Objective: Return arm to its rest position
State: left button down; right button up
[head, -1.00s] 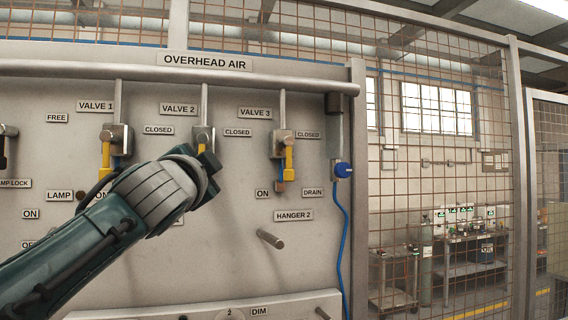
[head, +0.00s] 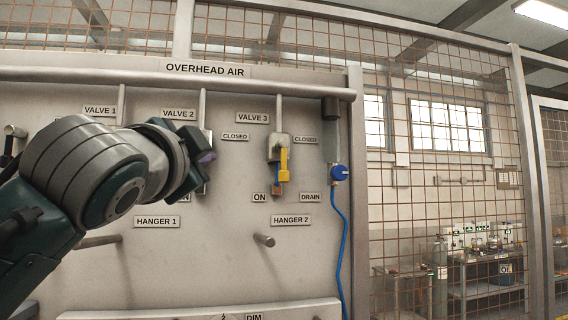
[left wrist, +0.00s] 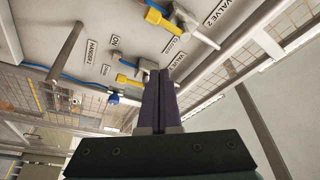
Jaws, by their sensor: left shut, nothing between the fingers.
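My left arm comes in from the left in the head view and ends in my left gripper (head: 205,158), in front of the Valve 2 area of the grey panel (head: 200,265). In the left wrist view the two dark fingers of my left gripper (left wrist: 160,78) lie side by side, shut with nothing between them. The Valve 3 yellow handle (head: 284,163) hangs down below its label, apart from the gripper. Valve 2 is mostly hidden behind the gripper. My right gripper is not in view.
Hanger pegs (head: 264,240) stick out from the lower panel. A blue fitting (head: 339,172) with a blue hose hangs at the panel's right edge. A wire mesh fence (head: 440,200) stands to the right, with a workbench (head: 488,262) behind it.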

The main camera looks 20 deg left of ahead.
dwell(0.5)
pick_arm(q)
jog(key=s+d+f+n+g+h+p, duration=0.25)
jog(key=s+f+g, duration=0.2)
jog(key=f, duration=0.45)
jog(key=s+d+f+n+g+h+p, duration=0.1)
jog(key=s+f+g+p, duration=0.4)
jog(key=f, duration=0.4)
jog(key=s+d+f+n+g+h+p, duration=0.1)
jog(key=s+d+f+g, duration=0.1)
jog(key=s, duration=0.8)
jog(key=s+d+f+n+g+h+p, duration=0.1)
jog(key=s+f+g, duration=0.3)
jog(key=s, duration=0.6)
notch_tip(320, 180, down, 2)
jog(key=shift+s+d+f+n+p, duration=0.15)
jog(key=shift+s+d+n+p, duration=0.25)
jog(key=shift+p, duration=0.25)
